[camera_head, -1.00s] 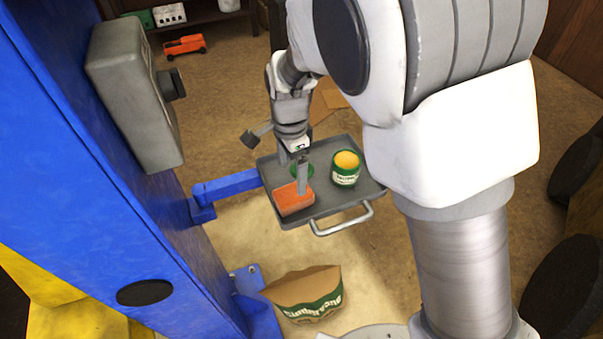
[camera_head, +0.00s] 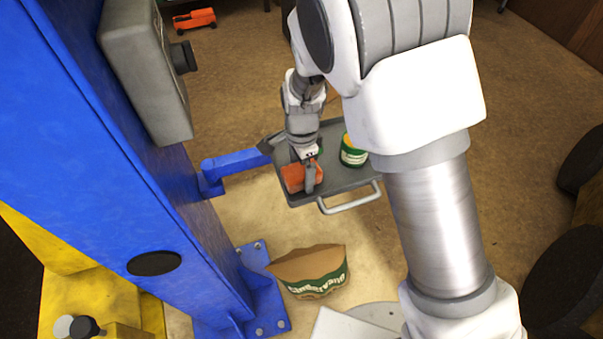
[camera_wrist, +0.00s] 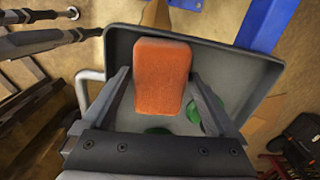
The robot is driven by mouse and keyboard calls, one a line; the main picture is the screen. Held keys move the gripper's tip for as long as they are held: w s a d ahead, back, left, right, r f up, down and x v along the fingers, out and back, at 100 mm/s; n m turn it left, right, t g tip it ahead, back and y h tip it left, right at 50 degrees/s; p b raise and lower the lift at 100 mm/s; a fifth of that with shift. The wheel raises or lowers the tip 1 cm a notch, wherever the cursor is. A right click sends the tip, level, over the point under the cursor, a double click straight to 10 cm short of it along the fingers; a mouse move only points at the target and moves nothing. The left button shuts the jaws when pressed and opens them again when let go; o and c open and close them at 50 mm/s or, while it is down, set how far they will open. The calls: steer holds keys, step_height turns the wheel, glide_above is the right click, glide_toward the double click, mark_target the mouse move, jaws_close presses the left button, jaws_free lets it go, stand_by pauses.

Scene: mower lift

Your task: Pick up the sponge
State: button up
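The orange sponge (camera_head: 293,178) lies on the grey tray (camera_head: 340,186) held by the blue arm of the lift. In the wrist view the sponge (camera_wrist: 162,75) sits between my two finger tips, with a narrow gap on each side. My gripper (camera_head: 311,176) is low over the tray, pointing down, with one finger in front of the sponge. In the wrist view my gripper (camera_wrist: 159,76) is open, its fingers straddling the sponge. The sponge's far side is hidden in the head view.
A green can (camera_head: 353,152) stands on the tray right of my gripper. The tray has a raised rim and a handle (camera_head: 350,198). The blue post (camera_head: 110,150) with a grey box (camera_head: 150,75) stands left. A paper bag (camera_head: 310,272) is on the floor in front.

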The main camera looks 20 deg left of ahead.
mark_target(303, 172)
steer(key=c, duration=1.1)
steer(key=shift+r, duration=0.1)
steer(key=shift+r, duration=0.55)
steer(key=r, duration=0.3)
steer(key=shift+s+d+r, duration=0.2)
steer(key=shift+s+d, duration=0.05)
steer(key=shift+d, duration=0.05)
steer(key=s+d+r, duration=0.2)
steer(key=d, duration=0.1)
steer(key=s+d+r, duration=0.2)
steer(key=d, duration=0.1)
steer(key=s+d+r, duration=0.2)
steer(key=shift+s+d+r+b, duration=0.2)
steer(key=shift+s+d+b, duration=0.05)
steer(key=shift+d+b, duration=0.15)
